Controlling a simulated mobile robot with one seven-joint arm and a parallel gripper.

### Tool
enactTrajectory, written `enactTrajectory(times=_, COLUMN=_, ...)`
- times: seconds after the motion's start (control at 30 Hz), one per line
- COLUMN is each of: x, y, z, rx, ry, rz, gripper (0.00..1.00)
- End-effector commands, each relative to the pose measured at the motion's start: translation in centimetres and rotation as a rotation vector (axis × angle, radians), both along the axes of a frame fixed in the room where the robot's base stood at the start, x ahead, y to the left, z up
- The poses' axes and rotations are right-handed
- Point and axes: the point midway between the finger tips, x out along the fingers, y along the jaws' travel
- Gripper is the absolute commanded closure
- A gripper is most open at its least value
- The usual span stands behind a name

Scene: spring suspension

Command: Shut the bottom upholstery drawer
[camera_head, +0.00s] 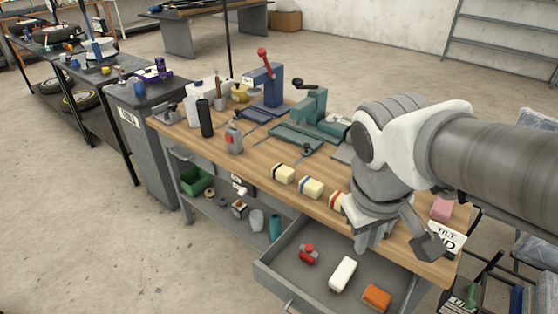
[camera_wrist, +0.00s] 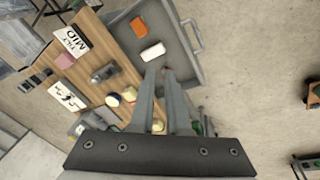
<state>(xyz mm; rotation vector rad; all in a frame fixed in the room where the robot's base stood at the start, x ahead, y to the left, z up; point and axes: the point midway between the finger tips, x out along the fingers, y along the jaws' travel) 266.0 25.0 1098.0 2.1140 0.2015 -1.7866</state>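A grey drawer (camera_head: 262,280) hangs pulled out from under the front right of the wooden workbench. It holds a red part (camera_head: 308,254), a white block (camera_head: 343,274) and an orange block (camera_head: 376,297). Its bar handle (camera_head: 289,307) is partly cut off by the lower picture edge. In the wrist view the drawer (camera_wrist: 184,22) shows with its handle (camera_wrist: 191,36) on the right. My gripper (camera_head: 374,240) points down at the bench's front edge beside the drawer. In the wrist view the fingers (camera_wrist: 167,70) are empty with a narrow gap between them.
Yellow-topped blocks (camera_head: 283,173), a vise (camera_head: 305,108), bottles and a tilt sign (camera_head: 447,238) stand on the workbench (camera_head: 262,160). A lower shelf holds a green bin (camera_head: 195,181) and small items. The concrete floor left of the drawer is clear.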

Motion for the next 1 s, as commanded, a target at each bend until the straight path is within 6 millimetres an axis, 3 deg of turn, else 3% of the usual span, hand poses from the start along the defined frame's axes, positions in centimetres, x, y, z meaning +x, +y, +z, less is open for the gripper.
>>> enactTrajectory(times=0.03, x=0.4, y=0.7, z=-2.0, rx=-0.048, ry=0.055, rz=0.063, gripper=0.97)
enactTrajectory(times=0.27, x=2.0, y=3.4, z=-7.3, rx=-0.286, ry=0.247, rz=0.321, gripper=1.0)
enactTrajectory(times=0.57, x=3.9, y=8.3, z=-14.4, rx=-0.648, ry=0.426, rz=0.655, gripper=1.0)
enactTrajectory(times=0.8, x=4.6, y=13.4, z=-20.6, rx=-0.974, ry=0.504, rz=0.909, gripper=1.0)
enactTrajectory(times=1.0, x=4.0, y=18.3, z=-26.3, rx=-1.269, ry=0.52, rz=1.106, gripper=1.0)
